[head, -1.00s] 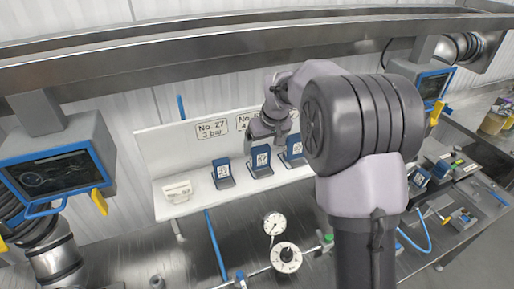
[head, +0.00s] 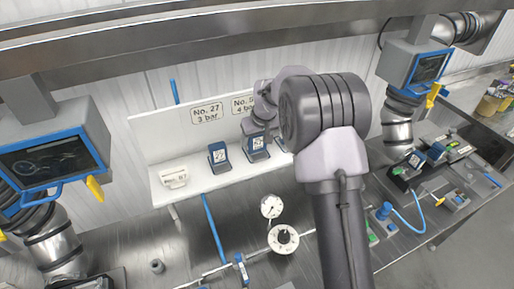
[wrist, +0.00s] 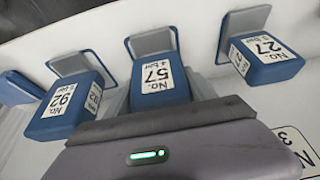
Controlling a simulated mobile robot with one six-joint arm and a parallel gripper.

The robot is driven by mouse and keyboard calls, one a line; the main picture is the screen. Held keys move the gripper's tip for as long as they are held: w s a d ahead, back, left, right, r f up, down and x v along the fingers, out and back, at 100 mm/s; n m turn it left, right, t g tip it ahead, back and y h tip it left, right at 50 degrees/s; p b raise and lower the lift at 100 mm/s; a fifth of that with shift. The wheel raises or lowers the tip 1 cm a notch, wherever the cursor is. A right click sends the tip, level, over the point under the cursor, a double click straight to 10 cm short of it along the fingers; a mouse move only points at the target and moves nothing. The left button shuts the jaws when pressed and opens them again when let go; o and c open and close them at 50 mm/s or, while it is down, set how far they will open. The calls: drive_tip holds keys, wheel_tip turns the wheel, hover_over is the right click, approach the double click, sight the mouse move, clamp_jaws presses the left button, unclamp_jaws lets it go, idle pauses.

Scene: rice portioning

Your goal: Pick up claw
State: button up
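Several blue claws with white number labels sit on grey holders on a white shelf. In the wrist view, No. 57 (wrist: 156,86) is in the middle, No. 92 (wrist: 66,100) to its left and No. 27 (wrist: 265,58) to its right. In the head view, the left one (head: 218,158) stands clear, the middle one (head: 257,148) is just below my gripper (head: 256,130), and a third is partly hidden behind my arm. In the wrist view, the gripper's body with a green light overlaps the near end of No. 57.
A white back panel (head: 160,128) with number signs rises behind. Screens on ducts (head: 50,160) flank the shelf. A gauge (head: 271,206), a dial (head: 283,239) and pipes occupy the steel bench in front.

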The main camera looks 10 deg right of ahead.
drive_tip(key=c, duration=0.7)
clamp_jaws()
drive_tip(key=shift+r, duration=0.1)
